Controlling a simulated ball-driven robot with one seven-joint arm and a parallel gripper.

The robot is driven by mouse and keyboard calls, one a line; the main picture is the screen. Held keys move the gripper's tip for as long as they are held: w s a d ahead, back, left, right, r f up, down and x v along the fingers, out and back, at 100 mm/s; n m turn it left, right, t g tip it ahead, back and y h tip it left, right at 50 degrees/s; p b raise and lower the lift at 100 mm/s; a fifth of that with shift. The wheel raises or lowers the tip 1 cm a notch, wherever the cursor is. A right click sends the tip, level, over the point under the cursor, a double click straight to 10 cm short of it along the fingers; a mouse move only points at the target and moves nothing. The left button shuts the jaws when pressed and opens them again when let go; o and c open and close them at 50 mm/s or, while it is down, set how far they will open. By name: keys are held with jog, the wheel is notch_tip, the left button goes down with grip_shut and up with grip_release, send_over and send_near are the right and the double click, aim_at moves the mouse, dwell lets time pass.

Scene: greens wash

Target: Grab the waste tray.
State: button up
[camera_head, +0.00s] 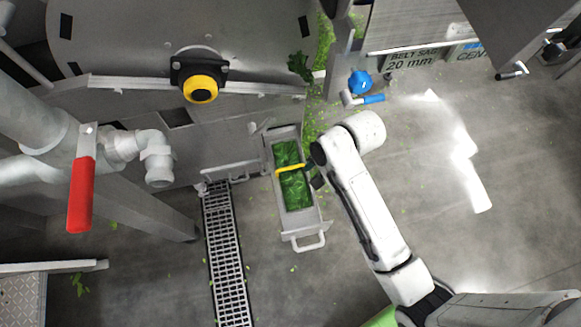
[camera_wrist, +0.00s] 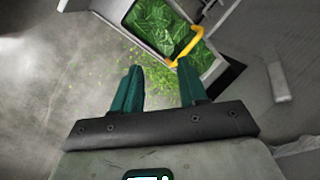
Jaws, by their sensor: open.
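The waste tray (camera_head: 298,221) is a long grey metal tray full of green leaf scraps on the floor left of my arm. A yellow handle (camera_head: 290,168) crosses its middle, and a grey pull handle (camera_head: 307,244) sits at its near end. In the wrist view the tray's leaves (camera_wrist: 158,22) and yellow handle (camera_wrist: 188,46) show at the top, beyond the fingertips. My gripper (camera_wrist: 160,72) is open and empty, with dark green fingers apart from the handle. In the head view my gripper (camera_head: 314,180) is partly hidden by my arm, close to the tray's right side.
A slotted floor drain (camera_head: 226,255) runs left of the tray. A machine with a yellow knob (camera_head: 201,89) and a red-handled valve (camera_head: 82,195) stand on the left. A blue-handled valve (camera_head: 361,85) is beyond my arm. Scattered leaf bits lie on the floor; the right floor is mostly clear.

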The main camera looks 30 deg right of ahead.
aim_at(292, 167)
jog(key=w+f+m+b, duration=0.1)
jog(key=w+f+m, duration=0.1)
jog(key=m, duration=0.1)
jog(key=w+f+m+y, duration=0.1)
jog(key=w+f+m, duration=0.1)
jog(key=w+m, duration=0.1)
jog(key=w+a+f+m+b, duration=0.1)
jog(key=w+f+m, duration=0.1)
jog(key=f+m, duration=0.1)
jog(key=shift+w+a+m+g+y+b, duration=0.1)
jog(key=shift+w+m+g+y+b, duration=0.1)
jog(key=shift+m+g+y+b, duration=0.3)
jog(key=b+x, duration=0.3)
jog(key=x, duration=0.4)
jog(key=shift+w+f, duration=0.2)
jog(key=shift+f, duration=0.1)
jog(key=shift+r, duration=0.1)
jog(key=shift+c, duration=0.3)
grip_shut()
